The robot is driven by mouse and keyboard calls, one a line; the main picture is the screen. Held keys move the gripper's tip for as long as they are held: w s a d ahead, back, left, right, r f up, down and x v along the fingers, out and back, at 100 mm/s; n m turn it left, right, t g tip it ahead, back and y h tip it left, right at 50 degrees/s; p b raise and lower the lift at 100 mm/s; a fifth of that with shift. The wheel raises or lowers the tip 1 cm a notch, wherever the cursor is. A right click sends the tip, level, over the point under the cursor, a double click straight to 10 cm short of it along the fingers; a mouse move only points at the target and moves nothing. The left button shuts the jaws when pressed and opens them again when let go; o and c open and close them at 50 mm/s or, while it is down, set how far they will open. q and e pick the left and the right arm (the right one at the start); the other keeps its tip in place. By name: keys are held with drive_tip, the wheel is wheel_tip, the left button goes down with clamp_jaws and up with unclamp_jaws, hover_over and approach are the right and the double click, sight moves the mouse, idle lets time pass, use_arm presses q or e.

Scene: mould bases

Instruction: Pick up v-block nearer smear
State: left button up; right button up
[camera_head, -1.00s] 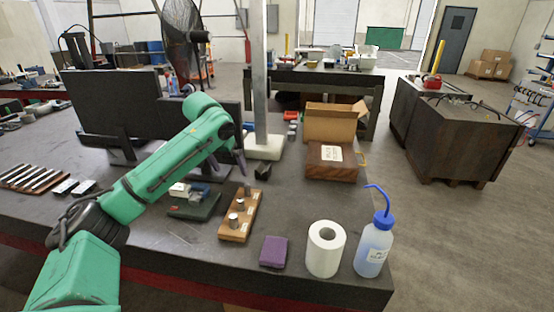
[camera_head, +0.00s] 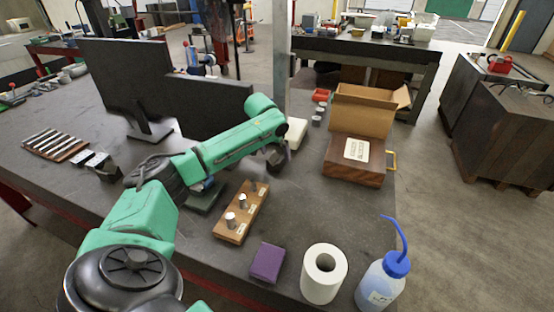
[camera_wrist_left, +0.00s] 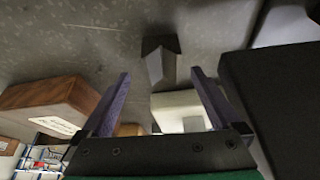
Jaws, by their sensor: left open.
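My left gripper (camera_wrist_left: 160,100) is open and empty in the left wrist view, its two purple fingers apart. A dark grey v-block (camera_wrist_left: 160,62) lies on the table just beyond the fingertips, roughly between them and not touching. A thin pale streak (camera_wrist_left: 92,27), perhaps the smear, marks the table up and left of it. In the head view my left gripper (camera_head: 276,160) is mostly hidden by its own wrist, and the arm hides this v-block. Another dark block (camera_head: 108,171), possibly a v-block, stands at the far left. My right gripper is not seen.
A dark monitor (camera_wrist_left: 275,85) is close on the right in the wrist view, and a wooden box (camera_wrist_left: 45,98) on the left. In the head view, a wooden peg holder (camera_head: 230,232), purple block (camera_head: 267,262), paper roll (camera_head: 324,272) and wash bottle (camera_head: 383,282) stand nearer the front.

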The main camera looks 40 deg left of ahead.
sight(277, 159)
use_arm(q)
drive_tip(key=x, duration=0.2)
drive_tip(key=p+x, duration=0.1)
drive_tip(key=x, duration=0.1)
drive_tip(key=shift+w+a+p, duration=0.1)
drive_tip(key=shift+a+p, duration=0.15)
drive_tip(key=shift+p, duration=0.05)
drive_tip(key=shift+w+f, duration=0.1)
drive_tip(key=shift+f, duration=0.35)
use_arm(e)
drive_tip(key=shift+w+r, duration=0.3)
drive_tip(key=shift+r, duration=0.2)
drive_tip(key=shift+w+r, duration=0.25)
drive_tip(key=shift+r, duration=0.25)
use_arm(q)
clamp_jaws()
drive_tip(key=shift+w+a+r, duration=0.1)
drive_tip(key=shift+r, duration=0.1)
use_arm(e)
drive_tip(key=shift+s, duration=0.1)
